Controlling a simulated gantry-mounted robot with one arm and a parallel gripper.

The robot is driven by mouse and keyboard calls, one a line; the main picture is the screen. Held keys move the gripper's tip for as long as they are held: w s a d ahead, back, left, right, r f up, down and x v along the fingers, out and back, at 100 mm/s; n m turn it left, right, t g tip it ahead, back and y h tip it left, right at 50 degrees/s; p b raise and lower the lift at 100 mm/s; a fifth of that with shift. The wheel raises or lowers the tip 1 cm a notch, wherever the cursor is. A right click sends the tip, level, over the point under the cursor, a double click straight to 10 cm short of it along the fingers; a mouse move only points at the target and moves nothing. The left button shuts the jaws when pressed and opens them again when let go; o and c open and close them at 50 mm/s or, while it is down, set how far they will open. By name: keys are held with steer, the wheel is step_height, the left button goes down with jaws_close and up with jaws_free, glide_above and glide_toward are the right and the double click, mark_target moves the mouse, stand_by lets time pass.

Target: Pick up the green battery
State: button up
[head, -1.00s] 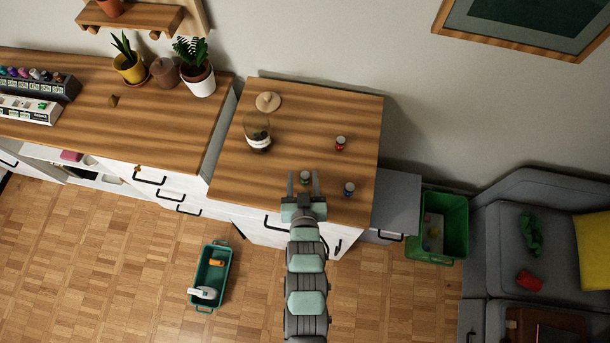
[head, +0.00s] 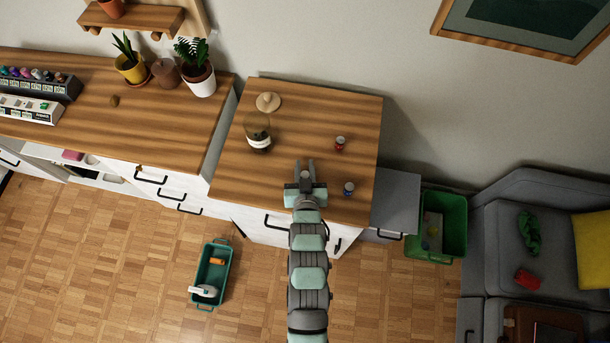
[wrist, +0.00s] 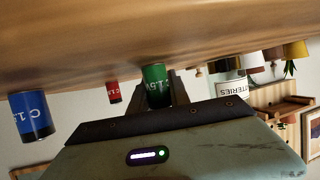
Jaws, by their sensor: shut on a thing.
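The green battery (head: 305,175) stands between the fingers of my gripper (head: 305,167) over the front part of the small wooden-topped cabinet (head: 285,180). The wrist view is upside down, with the wooden top above. I cannot tell whether the battery's base touches the wood. In the head view its lower part is hidden by my gripper.
A blue battery (head: 349,189) stands close to the right of my gripper, and a red battery (head: 340,143) farther back. A glass jar labelled batteries (head: 258,135) stands back left, its round lid (head: 268,102) behind it. The wood between them is clear.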

jaws_close()
steer(key=shift+r, duration=0.15)
